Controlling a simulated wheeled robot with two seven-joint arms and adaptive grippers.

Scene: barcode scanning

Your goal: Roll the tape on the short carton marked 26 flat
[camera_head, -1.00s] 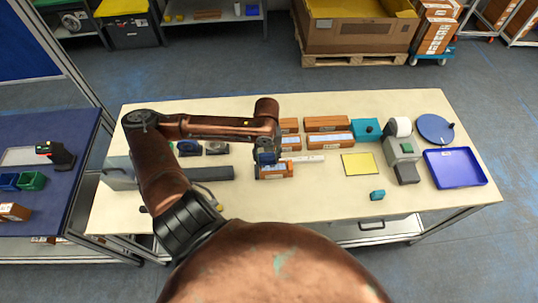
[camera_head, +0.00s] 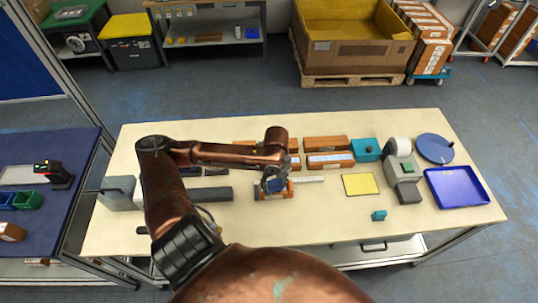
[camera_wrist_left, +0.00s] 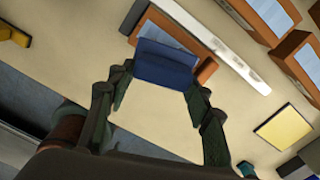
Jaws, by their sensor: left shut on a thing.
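My left gripper (camera_head: 274,184) is shut on a blue roller-like block (camera_wrist_left: 166,63), with one finger on each side of it in the left wrist view. The block is over a short brown carton (camera_head: 290,188) with a pale label, near the middle of the table. The carton also shows in the left wrist view (camera_wrist_left: 206,71), partly hidden by the block. I cannot tell whether the block touches the carton's top. The number 26 and the tape cannot be made out. My right gripper is not in view.
A white strip (camera_head: 309,179) lies along the carton's far side. Longer cartons (camera_head: 331,160) stand behind it. The table's front middle is mostly clear.

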